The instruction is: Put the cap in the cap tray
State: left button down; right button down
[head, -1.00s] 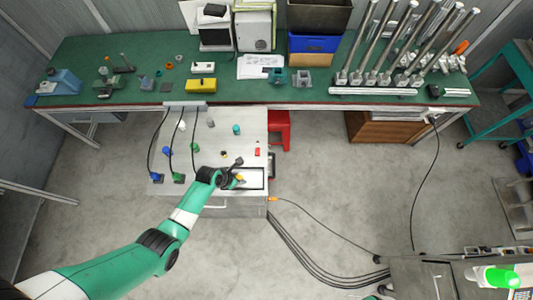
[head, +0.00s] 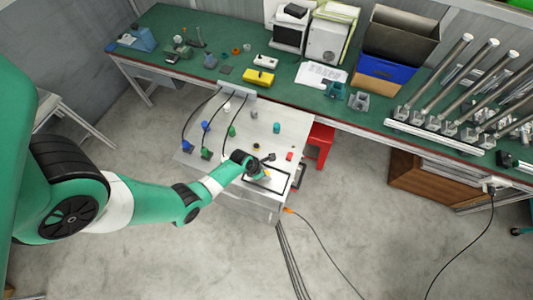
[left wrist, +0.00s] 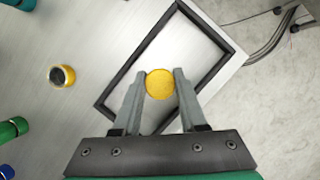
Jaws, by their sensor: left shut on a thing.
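The cap is a round yellow disc (left wrist: 159,84), seen from above in the left wrist view between my left gripper's fingertips. My left gripper (left wrist: 160,88) is shut on it. The cap tray is a shallow rectangle with a raised black rim (left wrist: 137,66) and a light floor. The cap shows over the inside of this tray; its height above the floor is hard to tell. In the head view my left gripper (head: 263,167) is over the tray (head: 282,189) at the front of the grey cabinet top. My right gripper is not in view.
A yellow part with a dark top (left wrist: 61,76) stands left of the tray. Blue and green plugs with cables (head: 205,153) are at the cabinet's left. A teal cylinder (head: 276,128) and a red piece (head: 289,156) stand behind the tray. A green workbench (head: 230,72) lies beyond.

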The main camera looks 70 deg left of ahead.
pick_arm(q)
jog(key=shift+w, duration=0.1)
jog(key=shift+f, duration=0.25)
jog(key=shift+c, duration=2.3)
grip_release()
jog(key=shift+r, duration=0.2)
